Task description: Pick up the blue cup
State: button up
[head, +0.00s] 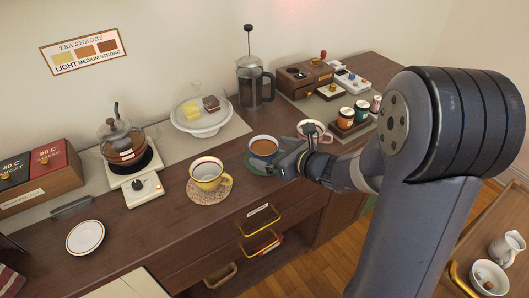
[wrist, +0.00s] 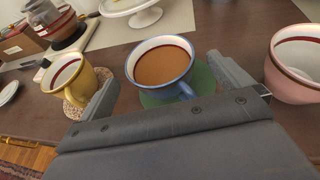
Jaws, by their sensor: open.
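The blue cup (head: 263,147) stands upright on a green coaster (head: 250,165) on the wooden counter, full of a brown drink. In the wrist view the blue cup (wrist: 162,66) is between the two open jaws, just beyond them, with its handle toward me. My gripper (head: 291,158) is open and empty at the right of the cup in the head view. Whether a jaw touches the cup I cannot tell.
A yellow cup (head: 208,174) on a woven coaster stands to the left, and a pink cup (head: 312,130) to the right, close to my gripper. A cake stand (head: 201,120) and a French press (head: 253,84) stand behind. The counter's front left has a small plate (head: 85,237).

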aim_at(255, 145)
jog(key=shift+x, duration=1.55)
jog(key=shift+d+r, duration=0.1)
jog(key=shift+c, duration=0.2)
jog(key=c, duration=1)
jog(key=shift+c, duration=0.6)
jog(key=shift+r, duration=0.15)
